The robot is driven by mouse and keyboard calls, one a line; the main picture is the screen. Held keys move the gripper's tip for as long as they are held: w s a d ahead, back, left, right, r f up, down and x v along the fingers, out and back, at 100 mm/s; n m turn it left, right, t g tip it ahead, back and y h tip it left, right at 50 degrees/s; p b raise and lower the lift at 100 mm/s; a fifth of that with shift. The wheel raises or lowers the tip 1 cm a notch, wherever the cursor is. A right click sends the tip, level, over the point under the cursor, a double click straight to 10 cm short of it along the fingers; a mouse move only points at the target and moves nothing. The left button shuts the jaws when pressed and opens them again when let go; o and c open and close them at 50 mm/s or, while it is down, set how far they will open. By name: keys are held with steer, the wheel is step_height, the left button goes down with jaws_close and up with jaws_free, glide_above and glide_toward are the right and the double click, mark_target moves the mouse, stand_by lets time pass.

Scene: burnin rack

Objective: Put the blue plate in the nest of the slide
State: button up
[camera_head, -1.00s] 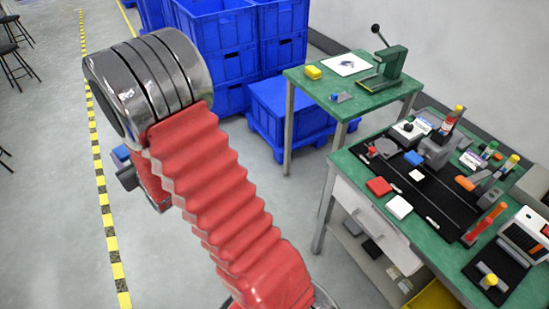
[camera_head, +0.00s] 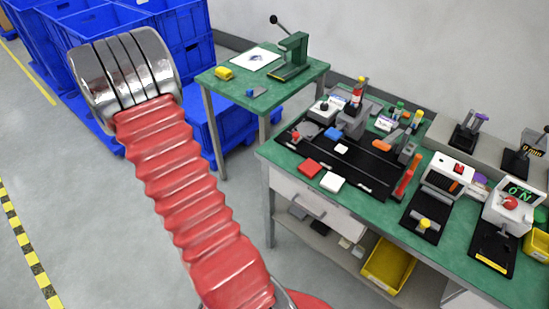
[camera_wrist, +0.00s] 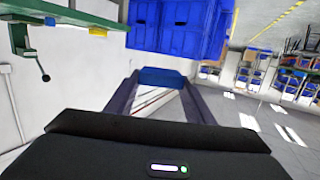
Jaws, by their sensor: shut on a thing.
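My gripper (camera_wrist: 162,84) shows in the wrist view, its two dark fingers shut on a blue plate (camera_wrist: 163,76) at their tips. It is held in the air, away from the benches. In the head view, my red arm hides the gripper and the held plate. A black board (camera_head: 350,168) lies on the green bench, with a long track and grey fixtures (camera_head: 352,122). A blue block (camera_head: 333,133) sits on this board, and a white square (camera_head: 341,149) is beside it. I cannot tell which part is the slide's nest.
A red plate (camera_head: 309,168) and white plate (camera_head: 332,181) lie at the bench's front edge. A smaller green table (camera_head: 222,87) holds a press (camera_head: 293,58), a yellow block (camera_head: 224,73) and a small blue-knobbed piece (camera_head: 250,93). Blue crates (camera_head: 185,25) stand behind.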

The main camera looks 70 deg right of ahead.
steer(key=s+d+m+g+h, duration=0.2)
steer(key=s+d+m+g, duration=0.25)
steer(key=s+d, duration=0.5)
steer(key=m+g, duration=0.8)
steer(key=g, duration=0.4)
glide_above(280, 161)
steer(key=shift+s+f+n, duration=0.1)
steer(key=shift+f+n, duration=0.15)
steer(key=shift+f, duration=0.3)
steer(key=shift+d+f, duration=0.1)
steer(key=shift+f, duration=2.8)
steer(key=shift+f, duration=1.9)
steer(key=shift+f, duration=0.2)
